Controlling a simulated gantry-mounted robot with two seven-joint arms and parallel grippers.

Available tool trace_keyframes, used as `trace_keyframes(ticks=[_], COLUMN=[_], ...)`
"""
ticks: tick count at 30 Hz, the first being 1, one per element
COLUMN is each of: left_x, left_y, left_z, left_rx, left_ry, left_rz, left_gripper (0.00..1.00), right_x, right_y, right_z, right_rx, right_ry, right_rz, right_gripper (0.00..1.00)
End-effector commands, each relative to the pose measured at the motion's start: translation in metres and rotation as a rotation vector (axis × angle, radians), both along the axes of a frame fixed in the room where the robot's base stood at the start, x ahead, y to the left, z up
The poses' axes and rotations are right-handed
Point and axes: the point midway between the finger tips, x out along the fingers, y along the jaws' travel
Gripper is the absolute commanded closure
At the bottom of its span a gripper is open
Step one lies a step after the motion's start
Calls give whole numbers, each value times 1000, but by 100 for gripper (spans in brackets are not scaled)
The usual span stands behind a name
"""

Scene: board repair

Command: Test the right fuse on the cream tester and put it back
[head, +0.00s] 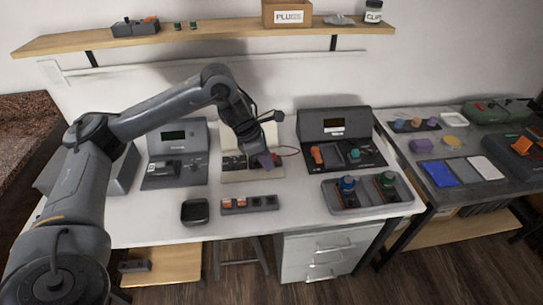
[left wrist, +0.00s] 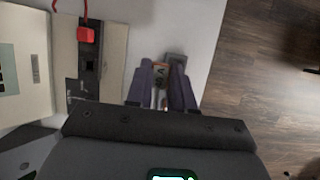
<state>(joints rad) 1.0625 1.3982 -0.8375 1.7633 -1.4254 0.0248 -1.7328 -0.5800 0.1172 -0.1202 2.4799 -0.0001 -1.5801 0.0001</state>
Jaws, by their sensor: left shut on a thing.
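The cream tester (head: 236,137) stands at the back of the white table, with a dark panel and a red lead. It also shows in the left wrist view (left wrist: 36,62), with a red clip (left wrist: 86,35). A grey fuse block (head: 264,203) lies in front of it; orange fuses show in its left part and its right part looks dark. My left gripper (head: 270,161) points down in front of the tester's right part. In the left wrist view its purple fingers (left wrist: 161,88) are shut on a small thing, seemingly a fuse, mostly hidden.
A small black dish (head: 194,212) lies left of the fuse block. A grey tester (head: 178,133) stands left, a dark tester (head: 335,121) right. A grey tray (head: 333,204) with blue and green knobbed parts lies at front right.

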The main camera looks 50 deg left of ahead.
Motion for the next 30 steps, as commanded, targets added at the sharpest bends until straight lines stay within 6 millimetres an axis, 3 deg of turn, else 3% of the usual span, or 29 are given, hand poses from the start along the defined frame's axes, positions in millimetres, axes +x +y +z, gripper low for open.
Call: trace_keyframes(ticks=[19, 30], left_x=[-49, -59], left_y=[-13, -17], left_z=[-1, 0], left_rx=[1, 0], left_ry=[0, 1], left_rz=[0, 1], left_gripper=[100, 100], right_x=[0, 0], right_y=[-1, 0], right_z=[-22, -25], right_rx=[-5, 2], right_ry=[0, 0], right_rz=[4, -2], right_gripper=[27, 27])
